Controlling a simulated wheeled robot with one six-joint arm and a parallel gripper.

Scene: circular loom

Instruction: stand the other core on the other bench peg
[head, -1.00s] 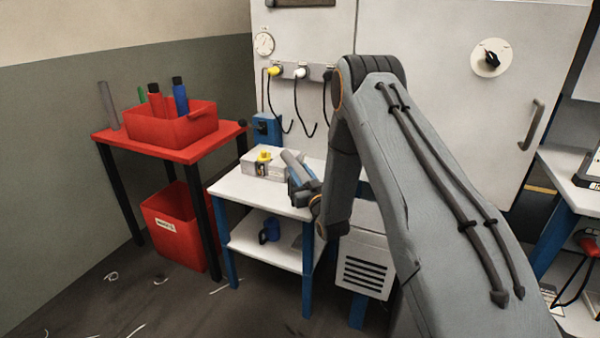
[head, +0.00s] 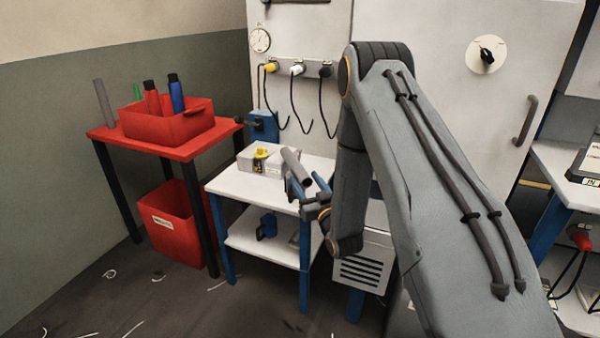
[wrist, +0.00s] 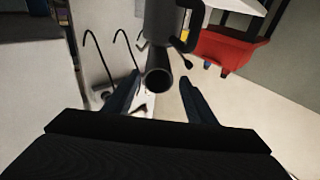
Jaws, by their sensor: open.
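A grey core (head: 297,167) is at the front right of the small white table (head: 240,184), tilted in the head view. It shows nearly end-on, its dark round opening facing the camera, in the wrist view (wrist: 158,78). My gripper (head: 310,187) is open, its blue fingers apart on either side of the core's near end. In the wrist view the fingers (wrist: 158,97) flank the core with gaps. I cannot tell what supports the core. Another grey core (head: 104,103) stands upright at the left of the red bench (head: 180,149). Any peg under it is hidden.
A red bin (head: 165,128) with red, blue and green pieces stands on the bench. A pale box (head: 260,160) with a yellow part sits on the white table. A blue unit (head: 263,127) is behind it. A larger red bin (head: 172,225) is on the floor.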

